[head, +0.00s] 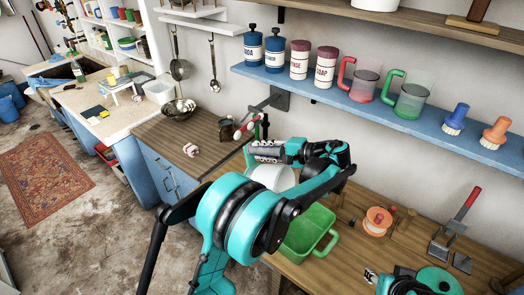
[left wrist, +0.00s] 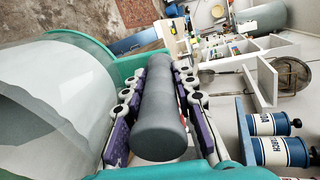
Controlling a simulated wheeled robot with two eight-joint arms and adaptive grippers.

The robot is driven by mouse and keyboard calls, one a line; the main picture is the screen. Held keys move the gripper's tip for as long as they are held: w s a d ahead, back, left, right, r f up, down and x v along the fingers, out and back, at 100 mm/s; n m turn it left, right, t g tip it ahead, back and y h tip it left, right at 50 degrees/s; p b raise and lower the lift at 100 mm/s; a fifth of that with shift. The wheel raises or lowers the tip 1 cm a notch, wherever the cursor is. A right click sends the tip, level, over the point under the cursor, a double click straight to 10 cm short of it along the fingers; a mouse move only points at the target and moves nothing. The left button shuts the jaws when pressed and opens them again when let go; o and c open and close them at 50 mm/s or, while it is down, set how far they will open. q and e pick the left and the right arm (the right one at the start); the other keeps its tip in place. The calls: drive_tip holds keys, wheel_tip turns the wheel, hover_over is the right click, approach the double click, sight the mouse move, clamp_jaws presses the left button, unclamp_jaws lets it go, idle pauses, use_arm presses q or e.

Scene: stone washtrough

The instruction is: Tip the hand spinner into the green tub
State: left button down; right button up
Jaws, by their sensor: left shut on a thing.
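The hand spinner (head: 272,178) shows in the head view as a pale drum, partly hidden behind my left arm. In the left wrist view its pale drum (left wrist: 45,100) with a green rim fills the left side. My left gripper (head: 266,151) is shut on its grey cylindrical grip (left wrist: 160,110), which lies between the two padded fingers. The green tub (head: 300,238) stands on the wooden bench to the right of and nearer than the drum, partly behind my arm. I cannot tell the drum's exact tilt.
An orange reel (head: 377,220) and a red-handled tool (head: 457,213) lie on the bench right of the tub. A blue shelf (head: 400,118) with canisters and jugs runs above. A metal bowl (head: 179,109) and a small pink item (head: 191,150) sit on the left counter.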

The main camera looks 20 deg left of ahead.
sight(282, 153)
use_arm(q)
drive_tip(key=shift+d, duration=0.1)
idle(0.3)
drive_tip(key=shift+s+d+r+y+b, duration=0.1)
drive_tip(key=shift+d+y+b, duration=0.25)
drive_tip(key=shift+d, duration=0.1)
drive_tip(key=shift+s+d+r+y+b, duration=0.1)
drive_tip(key=shift+d+y+b, duration=0.15)
drive_tip(key=shift+d+b, duration=0.15)
drive_tip(key=shift+s+d+r+y+b, duration=0.15)
drive_tip(key=shift+d+r+y+b, duration=0.3)
drive_tip(key=shift+d, duration=0.35)
drive_tip(key=shift+d, duration=0.1)
drive_tip(key=shift+s+d+f+y+b, duration=0.1)
drive_tip(key=shift+d+y+b, duration=0.15)
drive_tip(key=shift+d+b, duration=0.25)
drive_tip(key=shift+d, duration=0.15)
